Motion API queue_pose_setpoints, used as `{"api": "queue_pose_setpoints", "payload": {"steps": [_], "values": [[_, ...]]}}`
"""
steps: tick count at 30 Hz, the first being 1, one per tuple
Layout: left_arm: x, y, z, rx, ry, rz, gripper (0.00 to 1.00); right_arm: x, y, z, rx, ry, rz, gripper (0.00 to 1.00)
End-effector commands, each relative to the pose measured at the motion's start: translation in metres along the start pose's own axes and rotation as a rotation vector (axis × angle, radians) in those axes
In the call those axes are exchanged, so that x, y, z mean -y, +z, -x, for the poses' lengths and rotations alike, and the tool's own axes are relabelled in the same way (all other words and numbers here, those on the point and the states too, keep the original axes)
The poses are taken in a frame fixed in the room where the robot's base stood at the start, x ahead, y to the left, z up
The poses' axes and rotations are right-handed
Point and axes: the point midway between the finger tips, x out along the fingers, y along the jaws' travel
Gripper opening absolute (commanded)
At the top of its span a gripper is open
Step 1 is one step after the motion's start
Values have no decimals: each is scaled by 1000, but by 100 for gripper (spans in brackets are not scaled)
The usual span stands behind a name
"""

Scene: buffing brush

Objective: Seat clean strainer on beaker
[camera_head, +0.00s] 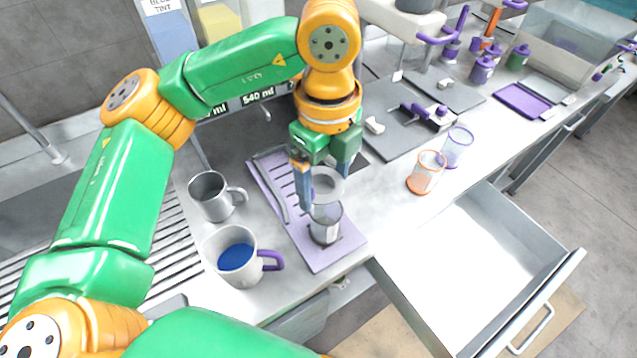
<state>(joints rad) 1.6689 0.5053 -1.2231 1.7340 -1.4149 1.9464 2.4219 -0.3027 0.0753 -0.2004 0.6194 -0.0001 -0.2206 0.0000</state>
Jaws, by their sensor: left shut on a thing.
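My left gripper (325,190) comes down over the purple mat (330,259), its fingers shut on a pale grey ring-shaped piece, which looks like the strainer (328,183). A small clear beaker (325,228) with dark grey lower part stands upright on the mat, just below and in front of the strainer. The strainer's near edge overlaps the beaker's rim in this view; I cannot tell whether they touch. The finger on the left partly hides the strainer. Whether the strainer is clean cannot be told. My right gripper is not in view.
A grey mug (211,196) and a white mug with blue liquid and purple handle (236,256) stand left of the mat. An orange-rimmed cup (426,172) and a purple-rimmed cup (457,147) stand to the right. An open drawer (500,255) juts out at the front right.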

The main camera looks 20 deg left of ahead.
Motion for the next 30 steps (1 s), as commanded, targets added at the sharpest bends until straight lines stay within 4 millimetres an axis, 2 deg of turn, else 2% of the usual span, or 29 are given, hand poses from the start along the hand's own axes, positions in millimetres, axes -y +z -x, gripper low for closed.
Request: {"api": "queue_pose_setpoints", "payload": {"steps": [14, 30], "values": [[0, 0, -57, 0, 0, 1, 31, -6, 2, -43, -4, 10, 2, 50], [0, 0, -57, 0, 0, 1, 31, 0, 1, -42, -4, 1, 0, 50]]}}
